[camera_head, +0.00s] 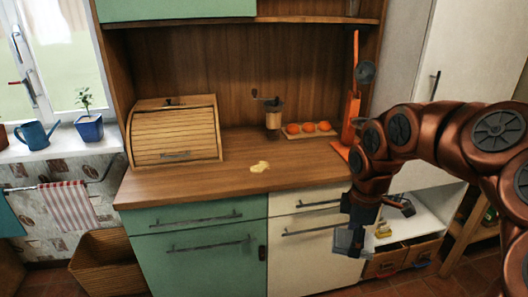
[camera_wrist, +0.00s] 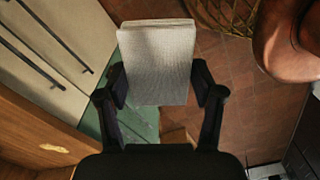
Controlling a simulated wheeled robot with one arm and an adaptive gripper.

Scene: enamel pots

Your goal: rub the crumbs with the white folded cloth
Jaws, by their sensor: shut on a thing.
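A pale yellow patch of crumbs (camera_head: 260,167) lies on the wooden worktop (camera_head: 205,183), right of the bread box. The crumbs also show at the lower left of the wrist view (camera_wrist: 53,148). My gripper (camera_wrist: 158,85) is shut on the white folded cloth (camera_wrist: 157,58), with a finger against each side edge. In the head view my gripper (camera_head: 352,222) hangs at the right, apart from the crumbs and lower in the picture than the worktop. The cloth (camera_head: 347,241) shows there as a small greyish shape below the fingers, partly hidden.
A roll-top bread box (camera_head: 175,136) stands at the worktop's back left. A coffee grinder (camera_head: 273,116), a board with orange round things (camera_head: 308,130) and a tall orange device (camera_head: 353,110) stand at the back right. The worktop around the crumbs is clear.

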